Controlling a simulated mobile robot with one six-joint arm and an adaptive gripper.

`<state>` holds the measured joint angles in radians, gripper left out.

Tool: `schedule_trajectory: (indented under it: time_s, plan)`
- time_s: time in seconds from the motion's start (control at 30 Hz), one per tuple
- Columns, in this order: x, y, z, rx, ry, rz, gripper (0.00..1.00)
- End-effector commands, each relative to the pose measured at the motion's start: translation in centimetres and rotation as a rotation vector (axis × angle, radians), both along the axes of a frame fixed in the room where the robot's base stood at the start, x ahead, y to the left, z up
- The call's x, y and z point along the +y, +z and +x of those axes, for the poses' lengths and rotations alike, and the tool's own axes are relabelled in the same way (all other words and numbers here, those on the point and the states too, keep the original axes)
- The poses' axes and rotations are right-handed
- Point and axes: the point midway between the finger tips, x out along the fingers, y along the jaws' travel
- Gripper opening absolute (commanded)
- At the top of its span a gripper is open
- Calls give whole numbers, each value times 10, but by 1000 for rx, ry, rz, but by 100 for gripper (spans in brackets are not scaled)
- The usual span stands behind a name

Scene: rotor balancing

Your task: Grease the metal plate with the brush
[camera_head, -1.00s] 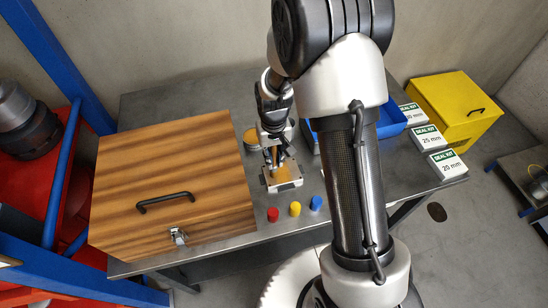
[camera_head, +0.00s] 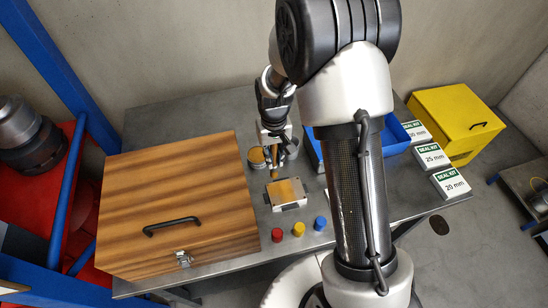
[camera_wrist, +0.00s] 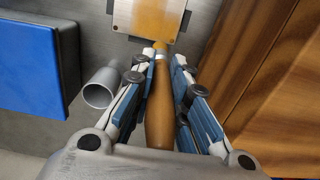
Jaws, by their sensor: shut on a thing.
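The metal plate (camera_head: 300,205) lies on the table, a pale square block with an orange layer over most of its top. It also shows at the top of the wrist view (camera_wrist: 122,16). My gripper (camera_head: 273,148) is shut on the brush (camera_head: 274,171), just behind the plate. In the wrist view, the brush's wooden handle (camera_wrist: 160,110) lies between the fingers (camera_wrist: 163,62) and points toward the plate. Its bristles blend with the orange there, so contact is unclear. A round tin (camera_head: 257,158) with orange content stands behind the plate, left of my gripper.
A grey cup (camera_wrist: 100,88) stands near the fingers. A large wooden box (camera_head: 175,205) is at left. A blue bin (camera_head: 396,136) and seal-kit boxes (camera_head: 432,157) are at right. Red (camera_head: 279,233), yellow (camera_head: 298,230) and blue (camera_head: 320,224) pieces stand in front.

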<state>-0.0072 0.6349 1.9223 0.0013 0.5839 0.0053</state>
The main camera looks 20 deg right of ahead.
Motion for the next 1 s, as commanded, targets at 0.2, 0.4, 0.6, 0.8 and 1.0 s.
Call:
schedule_trajectory:
  time_s: [0.2, 0.4, 0.6, 0.8, 1.0]
  plan:
    - [0, 23, 2, -1, 0, 0, 0]
    - [0, 32, 2, 0, 0, 0, 0]
    - [0, 31, 2, 0, 0, 0, 0]
    - [0, 31, 2, 0, 0, 0, 0]
    - [0, 31, 2, 0, 0, 0, 0]
